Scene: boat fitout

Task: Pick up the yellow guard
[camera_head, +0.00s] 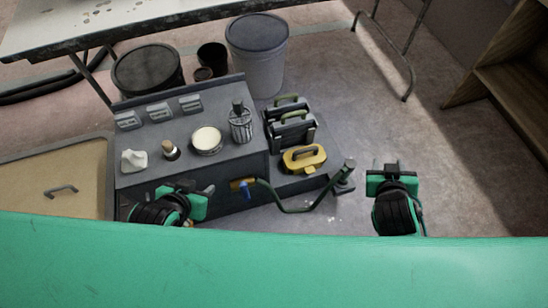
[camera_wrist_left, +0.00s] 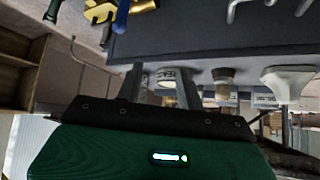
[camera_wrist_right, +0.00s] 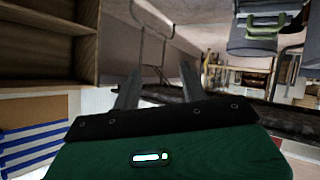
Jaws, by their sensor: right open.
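The yellow guard (camera_head: 318,159), a rounded yellow block with a dark handle on top, sits on the low dark ledge at the right of the grey console in the head view. My left gripper (camera_head: 208,190) is at the console's front edge, left of the guard and apart from it. Its fingers stand apart and empty in the left wrist view (camera_wrist_left: 158,85). My right gripper (camera_head: 383,165) is right of the guard, over the floor, apart from it. Its fingers are open and empty in the right wrist view (camera_wrist_right: 160,88).
The grey console (camera_head: 222,172) carries a cream-topped round tin (camera_head: 206,140), a metal canister (camera_head: 241,124) and a white fitting (camera_head: 134,161). Dark green-handled cases (camera_head: 290,132) stand behind the guard. A bent green pipe (camera_head: 300,210) runs in front. Floor on the right is clear.

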